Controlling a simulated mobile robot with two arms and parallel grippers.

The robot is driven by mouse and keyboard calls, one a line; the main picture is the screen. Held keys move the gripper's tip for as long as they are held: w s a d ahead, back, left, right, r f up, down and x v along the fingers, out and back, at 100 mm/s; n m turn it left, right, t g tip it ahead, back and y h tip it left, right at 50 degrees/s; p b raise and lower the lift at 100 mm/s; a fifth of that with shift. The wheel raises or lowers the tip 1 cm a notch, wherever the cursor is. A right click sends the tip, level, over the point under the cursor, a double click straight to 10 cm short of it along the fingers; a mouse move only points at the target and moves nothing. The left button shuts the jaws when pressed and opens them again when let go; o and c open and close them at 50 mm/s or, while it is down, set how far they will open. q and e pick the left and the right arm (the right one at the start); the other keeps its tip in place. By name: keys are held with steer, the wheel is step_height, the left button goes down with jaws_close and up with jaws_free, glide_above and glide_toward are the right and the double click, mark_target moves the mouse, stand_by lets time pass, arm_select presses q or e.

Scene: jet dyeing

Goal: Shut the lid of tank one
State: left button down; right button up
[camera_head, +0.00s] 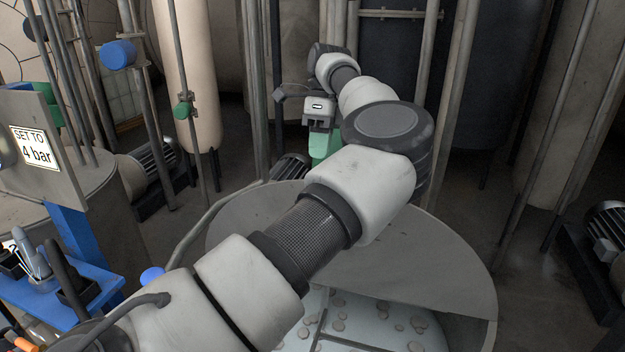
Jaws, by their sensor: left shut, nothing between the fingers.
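A round grey tank (483,262) stands in front of me. A flat grey plate (430,255) spans its far part, with a straight near edge. I cannot tell whether this plate is the lid or a fixed cover, and no tank number shows. The near part is open, with pale liquid (375,328) and several brownish discs inside. My left arm reaches across the tank and hides much of it. My left gripper (318,124) is beyond the tank's far rim, small and partly dark, shut and empty. A green part (325,145) shows just below it. My right gripper is out of view.
A sign reading "SET TO 4 bar" (37,147) stands at the left above a blue tool shelf (75,285). Upright pipes (345,35) rise behind the gripper. Motors stand at left (150,165) and right (605,235). The floor (465,205) right of the tank looks clear.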

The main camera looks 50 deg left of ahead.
arm_select(q)
steer(key=s+f+p, duration=0.1)
steer(key=s+d+f, duration=0.1)
steer(key=s+d+f+p, duration=0.1)
steer(key=s, duration=0.1)
steer(key=shift+s+d+p, duration=0.1)
steer(key=shift+d+p, duration=0.15)
steer(key=shift+p, duration=0.1)
